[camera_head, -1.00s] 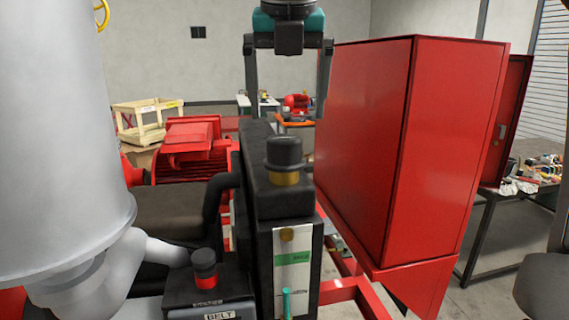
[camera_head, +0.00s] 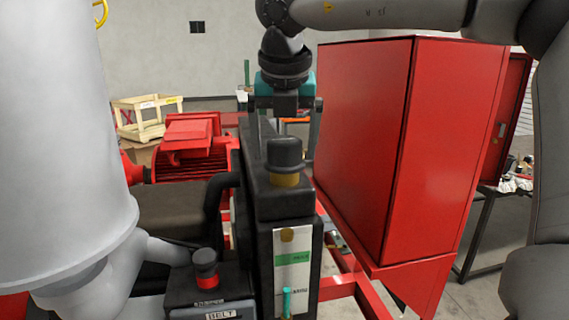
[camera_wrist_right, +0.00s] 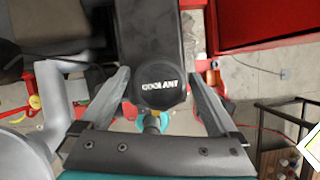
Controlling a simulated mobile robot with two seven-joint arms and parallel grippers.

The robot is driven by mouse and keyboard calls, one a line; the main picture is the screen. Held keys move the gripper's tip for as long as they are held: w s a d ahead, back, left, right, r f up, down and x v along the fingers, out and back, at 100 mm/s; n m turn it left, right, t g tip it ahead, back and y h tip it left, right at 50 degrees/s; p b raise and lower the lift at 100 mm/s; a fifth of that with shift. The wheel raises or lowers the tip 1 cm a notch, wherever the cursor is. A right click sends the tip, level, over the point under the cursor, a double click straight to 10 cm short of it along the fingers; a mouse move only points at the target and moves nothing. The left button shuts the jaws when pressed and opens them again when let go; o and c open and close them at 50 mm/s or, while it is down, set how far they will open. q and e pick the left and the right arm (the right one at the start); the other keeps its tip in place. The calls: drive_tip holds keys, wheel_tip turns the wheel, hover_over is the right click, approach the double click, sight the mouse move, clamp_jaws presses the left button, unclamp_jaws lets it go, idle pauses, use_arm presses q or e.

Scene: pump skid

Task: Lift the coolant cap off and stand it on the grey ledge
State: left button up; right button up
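The coolant cap (camera_head: 285,153) is black and sits upright on a brass-coloured neck on top of a tall narrow black tank (camera_head: 258,250). In the right wrist view the cap (camera_wrist_right: 160,84) faces the camera and its COOLANT lettering is readable. My right gripper (camera_head: 284,143) is open, its fingers pointing down. In the right wrist view its two fingers (camera_wrist_right: 160,78) stand on either side of the cap, with gaps on both sides. The head view shows the gripper's body above and behind the cap. I cannot make out the grey ledge for certain. My left gripper is not in view.
A large red cabinet (camera_head: 390,150) stands close on the right. A large pale grey cylinder (camera_head: 60,140) fills the left. A red motor (camera_head: 190,150) lies behind.

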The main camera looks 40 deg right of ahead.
drive_tip(key=c, duration=1.4)
drive_tip(key=shift+r, duration=0.15)
drive_tip(key=shift+r, duration=0.6)
wheel_tip(320, 180, up, 13)
drive_tip(key=p, duration=0.1)
wheel_tip(320, 180, up, 6)
drive_tip(key=p, duration=0.3)
hover_over(284, 139)
drive_tip(key=shift+f, duration=0.2)
